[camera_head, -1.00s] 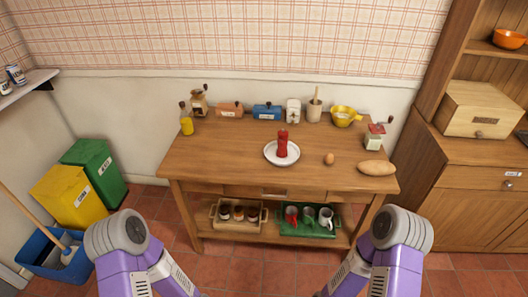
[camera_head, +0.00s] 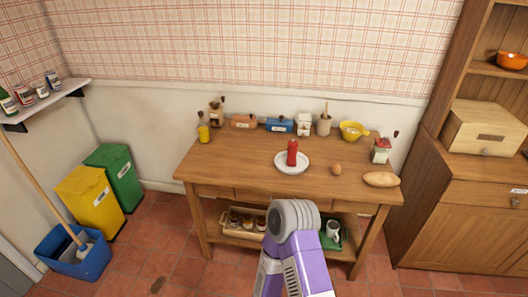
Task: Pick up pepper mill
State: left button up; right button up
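A red, upright, turned shape that looks like the pepper mill (camera_head: 292,152) stands on a white plate (camera_head: 283,169) near the middle of the wooden table (camera_head: 240,172). Neither of my grippers shows in the head view. Only one of my purple arms, with a grey rounded joint, is visible in front of the table. I cannot tell which arm it is. Nothing touches the pepper mill.
An egg (camera_head: 336,170) and a bread loaf (camera_head: 381,179) lie right of the plate. A bucket (camera_head: 78,258) and bins stand left.

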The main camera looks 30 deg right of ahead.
aim_at(292, 160)
jog(key=i, duration=0.9)
jog(key=z, duration=0.5)
